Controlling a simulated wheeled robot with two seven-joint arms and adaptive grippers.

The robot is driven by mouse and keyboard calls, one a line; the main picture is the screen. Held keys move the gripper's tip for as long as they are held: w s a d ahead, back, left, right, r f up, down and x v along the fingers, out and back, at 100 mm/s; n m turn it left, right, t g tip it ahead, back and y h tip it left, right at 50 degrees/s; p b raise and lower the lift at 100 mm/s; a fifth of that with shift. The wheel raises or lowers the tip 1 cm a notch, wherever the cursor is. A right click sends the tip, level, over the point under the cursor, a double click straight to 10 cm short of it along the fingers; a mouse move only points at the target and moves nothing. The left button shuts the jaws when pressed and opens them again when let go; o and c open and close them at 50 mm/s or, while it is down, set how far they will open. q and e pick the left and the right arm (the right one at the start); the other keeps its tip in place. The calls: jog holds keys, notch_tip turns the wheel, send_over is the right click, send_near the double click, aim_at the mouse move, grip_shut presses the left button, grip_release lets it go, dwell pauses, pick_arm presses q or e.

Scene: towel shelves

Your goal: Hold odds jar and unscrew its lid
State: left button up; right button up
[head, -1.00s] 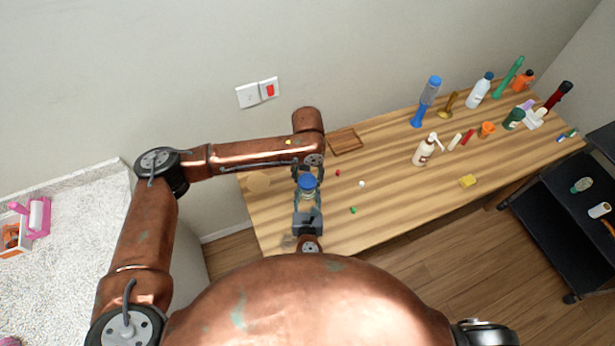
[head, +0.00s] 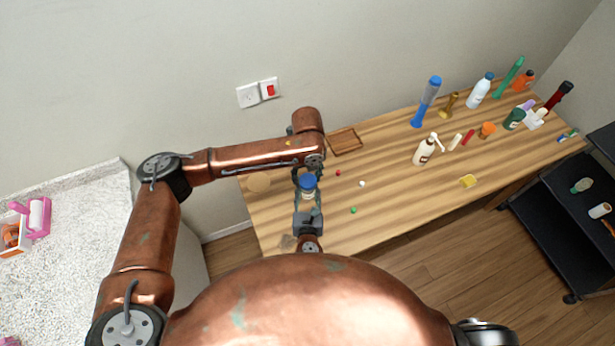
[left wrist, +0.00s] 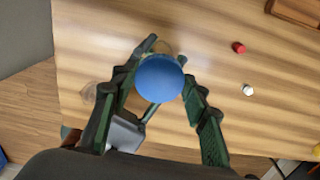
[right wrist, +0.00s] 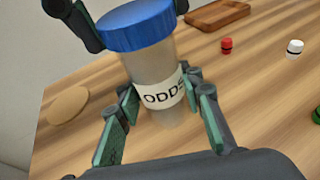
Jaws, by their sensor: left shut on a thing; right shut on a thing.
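The odds jar (right wrist: 155,75) stands upright, with a clear grey body, a white label reading "ODDS" and a blue lid (right wrist: 137,25). My right gripper (right wrist: 162,93) is shut on the jar's body, one finger on each side, low down by the label. My left gripper (left wrist: 160,88) is shut on the blue lid from above, its fingers on either side of the rim; the lid also shows in the head view (head: 308,182). The lid sits on the jar, with no clear gap between them. The jar's base is partly hidden by my right gripper.
On the wooden table (head: 400,200) near the jar lie a red piece (right wrist: 226,45), a white piece (right wrist: 294,47) and a green piece (head: 353,210). A wooden tray (head: 345,141) lies behind. Several bottles stand at the right, including a pump bottle (head: 424,152).

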pick_arm(q)
jog(key=n, duration=0.6)
jog(key=shift+a+f, duration=0.1)
pick_arm(e)
jog(key=shift+d, duration=0.1)
pick_arm(q)
jog(key=n, duration=0.6)
jog(key=shift+s, duration=0.1)
jog(key=o, duration=1.5)
jog(key=m, duration=0.4)
jog(key=shift+m, duration=1)
